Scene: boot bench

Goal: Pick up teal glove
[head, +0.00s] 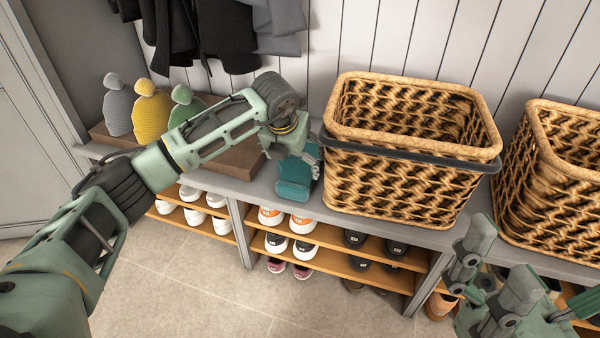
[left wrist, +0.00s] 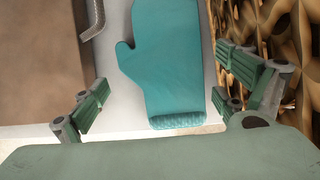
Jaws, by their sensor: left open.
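The teal glove (head: 294,183) lies flat on the grey bench top (head: 262,190), near its front edge and left of a wicker basket. In the left wrist view the glove (left wrist: 167,65) has its thumb to the left and its ribbed cuff toward me. My left gripper (head: 303,157) is above the glove and hides part of it in the head view. Its jaws are open and empty, with the finger pads on either side of the glove in the left wrist view. My right gripper (head: 515,290) is at the lower right, away from the glove; its jaw opening is unclear.
A wicker basket (head: 400,180) with a dark band stands close right of the glove; another basket (head: 555,190) is farther right. A brown wooden tray (head: 235,158) is on the left, near grey, yellow and green knitted items. Shoes fill shelves below; dark coats hang above.

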